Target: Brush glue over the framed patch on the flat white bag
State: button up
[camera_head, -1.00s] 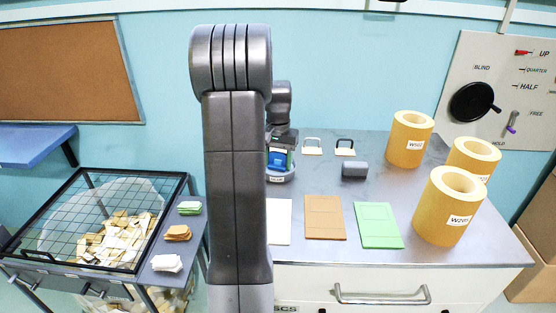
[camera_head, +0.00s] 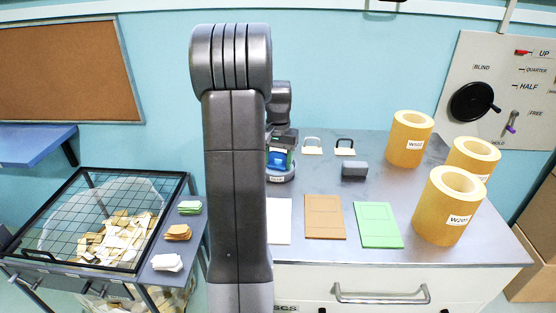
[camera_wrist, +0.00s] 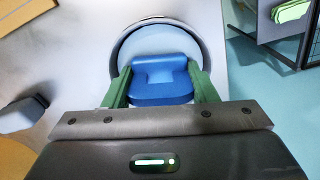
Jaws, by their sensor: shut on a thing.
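The flat white bag (camera_head: 279,220) lies on the counter, its left part hidden behind my arm; I cannot make out its framed patch. A round grey pot (camera_head: 282,178) with a small label stands farther back on the counter, partly hidden by my arm. My gripper (camera_wrist: 160,88), with green fingers, is shut on a blue brush handle (camera_wrist: 162,80) at the pot. In the wrist view the pot's rim (camera_wrist: 121,46) curves around behind the handle. The bristles are hidden.
A brown bag (camera_head: 325,218) and a green bag (camera_head: 379,225) lie right of the white one. A dark grey block (camera_head: 355,169) sits behind them. Several kraft rolls (camera_head: 449,205) stand at the right. A mesh-topped bin (camera_head: 100,220) stands left.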

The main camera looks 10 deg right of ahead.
aim_at(278, 154)
jog(key=shift+f, duration=0.1)
jog(key=shift+r+p, duration=2.85)
jog(key=shift+r, duration=0.75)
jog(key=shift+f, duration=0.1)
